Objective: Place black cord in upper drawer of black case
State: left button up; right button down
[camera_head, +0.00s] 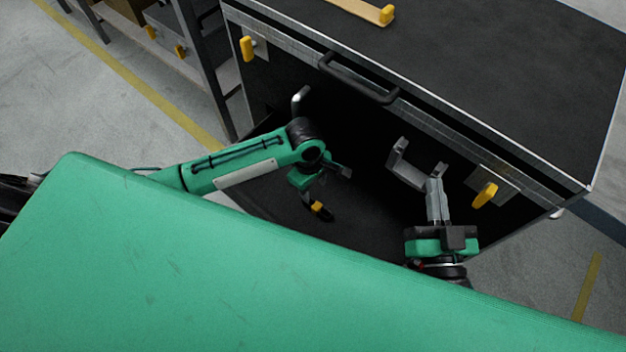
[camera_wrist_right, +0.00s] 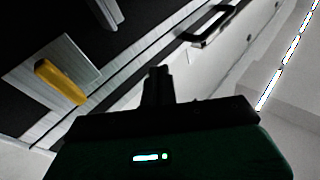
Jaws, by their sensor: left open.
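The black case (camera_head: 480,75) stands ahead of me, with a dark open space below its top edge. I cannot tell the upper drawer's outline in the shadow. My left gripper (camera_head: 327,188) is open over this dark space. A small black piece with an orange-yellow band (camera_head: 319,209) shows just below it; I cannot tell whether it is part of the black cord or of the gripper. No clear cord shows. My right gripper (camera_head: 434,178) is at the case's right front, beside a grey bracket-like part (camera_head: 402,166). Its fingers also show dark in the right wrist view (camera_wrist_right: 157,85), with no visible gap.
A black handle (camera_head: 359,80) and yellow latches (camera_head: 247,48) (camera_head: 485,195) line the case's front. A yellow-ended part (camera_head: 385,15) lies on its top. Shelving (camera_head: 205,60) stands to the left. My green body fills the foreground. Floor is free at the far left.

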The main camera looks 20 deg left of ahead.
pick_arm(q)
jog(key=s+d+r+m+t+h, duration=0.3)
jog(key=d+r+m+t+h, duration=0.5)
jog(key=d, duration=0.4)
jog(key=s+a+r+m+t+y, duration=0.1)
jog(key=a+r+m+t, duration=0.3)
jog(key=r, duration=0.3)
jog(key=s+a+r+m+t+y, duration=0.1)
jog(key=s+a+r+m+t, duration=0.1)
jog(key=a+r+m+t, duration=0.2)
notch_tip(320, 180, up, 4)
jog(key=shift+s+f+t+y, duration=0.15)
jog(key=shift+f+t+y, duration=0.15)
jog(key=shift+t, duration=0.9)
pick_arm(e)
jog(key=shift+s+a+f+g, duration=0.15)
jog(key=shift+f+g, duration=0.1)
jog(key=shift+f, duration=0.2)
jog(key=shift+s+a+f+g, duration=0.1)
jog(key=shift+f+g, duration=0.15)
jog(key=shift+f, duration=0.15)
jog(key=shift+f, duration=0.1)
